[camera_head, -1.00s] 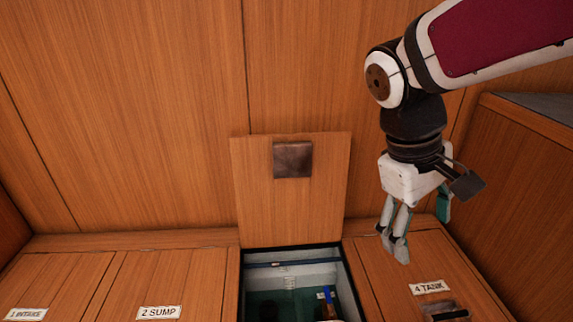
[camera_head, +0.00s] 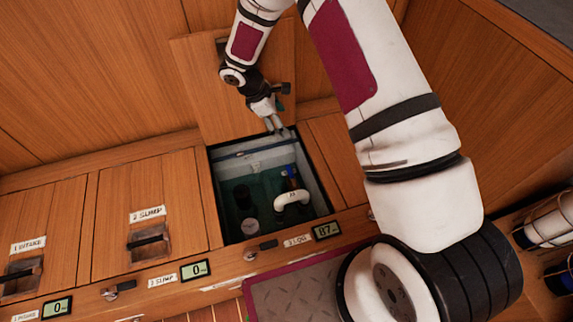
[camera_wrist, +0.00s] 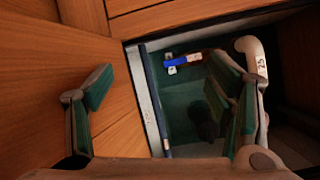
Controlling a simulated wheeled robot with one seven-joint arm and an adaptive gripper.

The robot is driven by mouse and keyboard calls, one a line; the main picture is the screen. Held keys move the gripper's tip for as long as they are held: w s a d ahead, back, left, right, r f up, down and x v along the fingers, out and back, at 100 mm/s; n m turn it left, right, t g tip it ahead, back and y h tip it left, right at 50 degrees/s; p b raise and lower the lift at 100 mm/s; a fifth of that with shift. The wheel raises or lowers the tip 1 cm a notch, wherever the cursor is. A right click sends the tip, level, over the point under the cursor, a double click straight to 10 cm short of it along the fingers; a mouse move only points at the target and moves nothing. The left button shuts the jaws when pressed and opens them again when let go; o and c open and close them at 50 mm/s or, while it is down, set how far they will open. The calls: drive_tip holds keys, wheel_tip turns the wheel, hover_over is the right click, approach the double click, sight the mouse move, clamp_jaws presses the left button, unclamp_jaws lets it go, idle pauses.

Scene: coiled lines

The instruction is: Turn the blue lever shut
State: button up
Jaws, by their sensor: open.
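The blue lever (camera_head: 290,171) shows inside the open bay, near its right side, behind a white bent pipe (camera_head: 292,198). In the wrist view the blue lever (camera_wrist: 178,62) lies roughly level, on a pale fitting, with a brownish part at its right end. My gripper (camera_head: 276,125) hangs at the bay's back edge, above the opening and apart from the lever. In the wrist view its fingers (camera_wrist: 165,105) are spread wide with nothing between them. The right finger hides part of the bay.
The raised hatch lid (camera_head: 215,85) leans against the back wall behind my gripper. The bay's rim (camera_head: 216,190) bounds the opening. Closed, handled hatches (camera_head: 150,215) lie left. A display (camera_head: 327,231) reads about 87.

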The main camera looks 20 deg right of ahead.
sight(290, 171)
drive_tip(key=s+a+f+n+p, duration=0.1)
drive_tip(key=a+f+n+p, duration=0.2)
drive_tip(key=f, duration=1.1)
drive_tip(key=shift+y, duration=0.4)
drive_tip(key=b+x, duration=0.5)
drive_tip(key=x, duration=0.8)
drive_tip(key=shift+s+a+f, duration=0.1)
drive_tip(key=shift+a, duration=0.05)
drive_tip(key=c, duration=1.7)
